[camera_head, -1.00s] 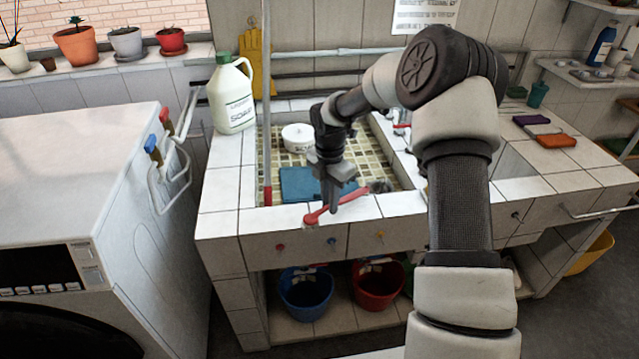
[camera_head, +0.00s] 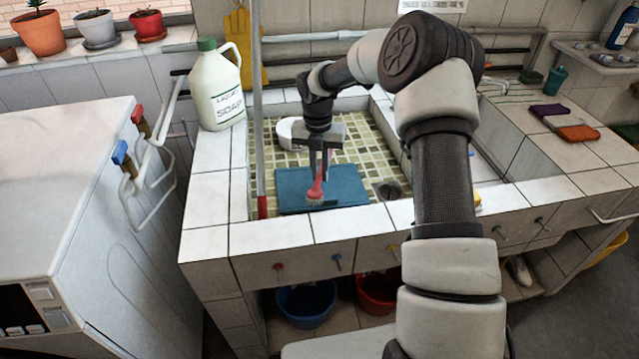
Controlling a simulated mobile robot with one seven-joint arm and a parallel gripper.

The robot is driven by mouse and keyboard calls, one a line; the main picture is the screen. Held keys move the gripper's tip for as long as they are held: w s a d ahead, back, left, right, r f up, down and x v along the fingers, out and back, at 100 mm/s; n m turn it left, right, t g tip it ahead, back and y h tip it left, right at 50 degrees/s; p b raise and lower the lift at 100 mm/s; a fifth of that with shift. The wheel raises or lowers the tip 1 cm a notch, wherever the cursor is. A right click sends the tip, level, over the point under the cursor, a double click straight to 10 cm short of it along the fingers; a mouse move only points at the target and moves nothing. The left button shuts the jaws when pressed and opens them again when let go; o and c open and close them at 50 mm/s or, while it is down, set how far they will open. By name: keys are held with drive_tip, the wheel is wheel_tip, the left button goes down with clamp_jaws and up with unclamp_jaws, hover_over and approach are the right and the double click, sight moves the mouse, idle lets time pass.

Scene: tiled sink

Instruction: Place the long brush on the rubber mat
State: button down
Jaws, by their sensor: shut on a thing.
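The long brush is red with a pale bristle head (camera_head: 315,198). My gripper (camera_head: 323,178) is shut on its handle, and the brush points toward the front of the sink with its bristle end nearest me. The blue rubber mat (camera_head: 350,190) lies flat on the tiled sink floor. The brush shows over the middle of the mat. I cannot tell whether the bristles touch it. My gripper hides part of the handle.
A white round container (camera_head: 288,133) stands in the sink behind my gripper. A soap jug (camera_head: 217,90) stands on the left ledge. A pole with a red end (camera_head: 258,150) rises at the sink's left side. The drain (camera_head: 388,190) is right of the mat.

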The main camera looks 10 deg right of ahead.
drive_tip(key=shift+f, duration=3)
drive_tip(key=shift+f, duration=0.15)
drive_tip(key=shift+f+b, duration=0.1)
drive_tip(key=shift+b, duration=0.25)
drive_tip(key=c, duration=2)
unclamp_jaws()
drive_tip(key=shift+c, duration=0.2)
